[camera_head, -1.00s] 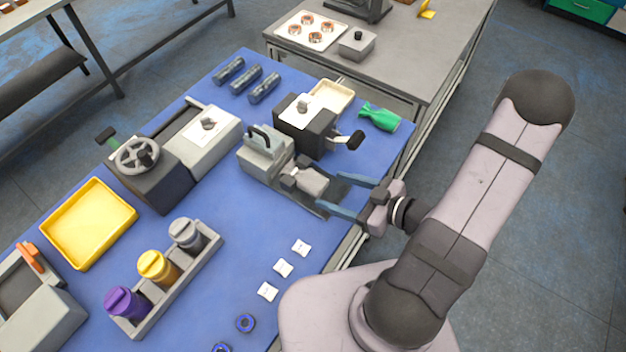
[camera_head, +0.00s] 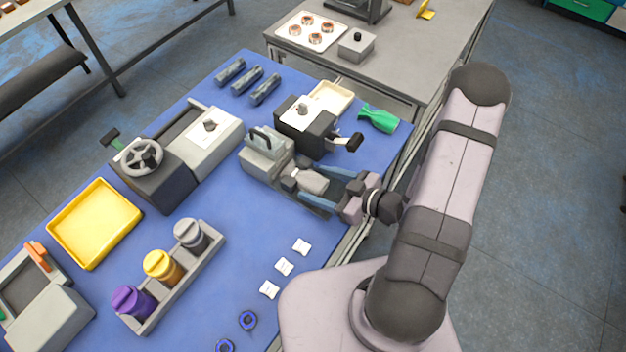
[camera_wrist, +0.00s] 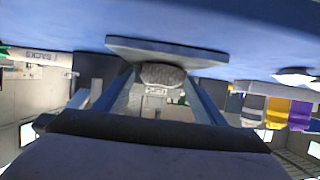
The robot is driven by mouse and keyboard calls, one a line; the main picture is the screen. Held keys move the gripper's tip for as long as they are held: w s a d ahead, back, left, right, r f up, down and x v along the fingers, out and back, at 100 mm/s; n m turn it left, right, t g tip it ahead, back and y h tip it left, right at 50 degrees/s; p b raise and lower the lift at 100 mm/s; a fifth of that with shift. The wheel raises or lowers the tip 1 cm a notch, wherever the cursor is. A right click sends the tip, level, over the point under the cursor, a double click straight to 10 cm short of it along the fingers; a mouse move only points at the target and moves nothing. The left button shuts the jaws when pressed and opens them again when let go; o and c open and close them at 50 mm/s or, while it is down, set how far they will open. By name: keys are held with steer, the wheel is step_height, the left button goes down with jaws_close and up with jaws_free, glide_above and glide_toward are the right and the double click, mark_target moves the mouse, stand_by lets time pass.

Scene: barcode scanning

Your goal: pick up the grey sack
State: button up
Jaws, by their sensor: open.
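The grey sack (camera_head: 311,181) lies on a flat grey plate on the blue table, with its tied neck toward the grey machine with a handle (camera_head: 265,152). My gripper (camera_head: 335,187) is low over the plate, its two blue fingers open on either side of the sack's near end. In the wrist view the sack (camera_wrist: 162,75) shows between the two fingers (camera_wrist: 163,88), with gaps visible beside it. I cannot tell whether either finger touches it.
White packets (camera_head: 285,267) lie nearer the front. A rack with purple, yellow and grey canisters (camera_head: 205,262) is at left. Open blue surface lies between.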

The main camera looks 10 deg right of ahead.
mark_target(315, 182)
steer(key=shift+x, duration=0.85)
steer(key=shift+c, duration=0.6)
steer(key=c, duration=1.2)
steer(key=shift+c, duration=0.2)
steer(key=shift+r, duration=0.2)
steer(key=shift+r+b, duration=0.3)
steer(key=shift+r, duration=3.25)
steer(key=shift+r+p, duration=0.5)
steer(key=shift+r, duration=0.8)
